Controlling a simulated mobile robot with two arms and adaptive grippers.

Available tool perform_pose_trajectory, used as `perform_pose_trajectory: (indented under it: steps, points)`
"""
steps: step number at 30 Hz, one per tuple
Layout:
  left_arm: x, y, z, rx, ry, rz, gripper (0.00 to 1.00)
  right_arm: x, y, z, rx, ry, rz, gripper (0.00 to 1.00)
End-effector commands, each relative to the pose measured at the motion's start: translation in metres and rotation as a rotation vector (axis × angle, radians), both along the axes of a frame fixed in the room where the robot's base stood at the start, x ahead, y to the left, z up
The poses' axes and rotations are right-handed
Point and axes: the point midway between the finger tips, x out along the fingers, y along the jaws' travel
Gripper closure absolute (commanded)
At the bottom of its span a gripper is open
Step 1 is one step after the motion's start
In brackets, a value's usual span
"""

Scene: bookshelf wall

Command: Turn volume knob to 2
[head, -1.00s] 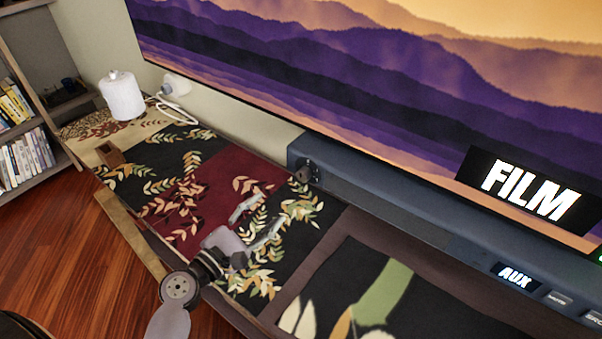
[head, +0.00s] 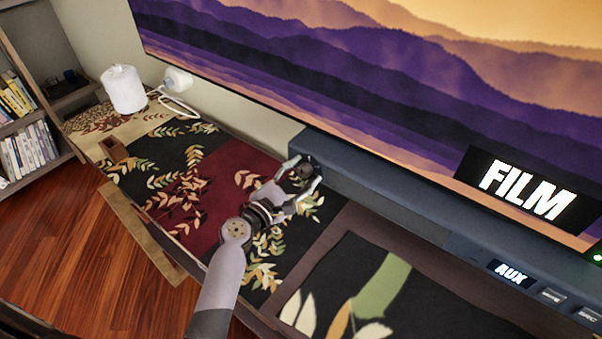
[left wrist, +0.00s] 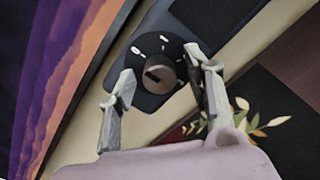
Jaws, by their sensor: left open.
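The volume knob (head: 304,171) is a dark round knob on the left end of the blue-grey soundbar (head: 390,207). In the left wrist view the knob (left wrist: 159,75) shows a dark pointer line on its face and white marks on the black dial around it; the numbers are too small to read. My left gripper (head: 306,172) is open, with its fingertips on either side of the knob. In the left wrist view, its two fingers (left wrist: 160,82) flank the knob, with a visible gap on the left; I cannot tell whether either touches. My right gripper is not in view.
A large screen (head: 390,100) reading FILM stands behind the soundbar. The soundbar shows an AUX display (head: 512,273) and buttons at right. A patterned cloth (head: 190,200) covers the cabinet top. A white canister (head: 124,90) stands far left, near a bookshelf (head: 25,130).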

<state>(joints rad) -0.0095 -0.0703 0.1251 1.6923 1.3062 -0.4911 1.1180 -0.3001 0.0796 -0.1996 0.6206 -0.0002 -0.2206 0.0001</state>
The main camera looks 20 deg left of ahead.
Motion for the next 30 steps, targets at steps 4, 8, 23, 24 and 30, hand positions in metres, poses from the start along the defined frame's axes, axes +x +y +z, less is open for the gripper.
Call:
perform_pose_trajectory:
  steps: [4, 8, 23, 24, 30]
  points:
    - [-0.0002, 0.0001, 0.0000, 0.000, 0.000, 0.000, 0.58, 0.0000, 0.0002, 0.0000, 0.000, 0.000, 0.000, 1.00]
    - [-0.0003, 0.0001, 0.0000, 0.000, 0.000, 0.000, 0.67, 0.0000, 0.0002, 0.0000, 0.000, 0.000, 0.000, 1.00]
    - [-0.0005, 0.0002, -0.0001, 0.000, 0.001, -0.001, 1.00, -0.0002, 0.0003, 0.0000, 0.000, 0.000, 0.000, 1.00]
    - [-0.0005, 0.0001, -0.0003, 0.000, 0.001, -0.001, 1.00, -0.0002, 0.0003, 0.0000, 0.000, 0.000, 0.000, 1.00]
    - [-0.0005, 0.0002, -0.0009, 0.017, -0.006, -0.001, 1.00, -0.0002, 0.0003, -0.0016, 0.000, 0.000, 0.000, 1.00]
